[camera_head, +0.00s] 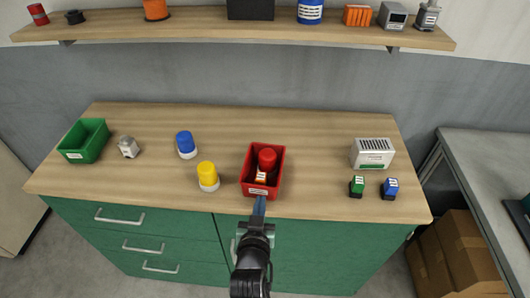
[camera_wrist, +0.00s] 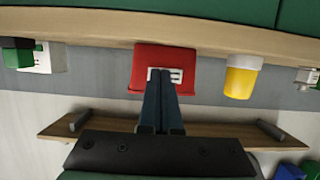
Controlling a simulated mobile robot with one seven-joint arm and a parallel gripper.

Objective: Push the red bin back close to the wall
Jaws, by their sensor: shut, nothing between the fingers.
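The red bin (camera_head: 278,184) stands on the wooden counter, right of the middle and nearer its front edge than the wall. It holds a red round-topped thing (camera_head: 267,159) and a small orange and white thing (camera_head: 261,176). My gripper (camera_head: 259,206) is shut and empty, its fingertips at the bin's front face by the white label. In the wrist view, which is upside down, the shut fingers (camera_wrist: 161,75) overlap the label of the red bin (camera_wrist: 178,56). I cannot tell whether they touch it.
A yellow-capped jar (camera_head: 207,174) stands close left of the bin, with a blue-capped jar (camera_head: 186,144) beyond. A grey-and-green box (camera_head: 372,153) is to the right. The counter behind the bin is clear up to the grey wall (camera_head: 270,85). A shelf (camera_head: 200,30) hangs above.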

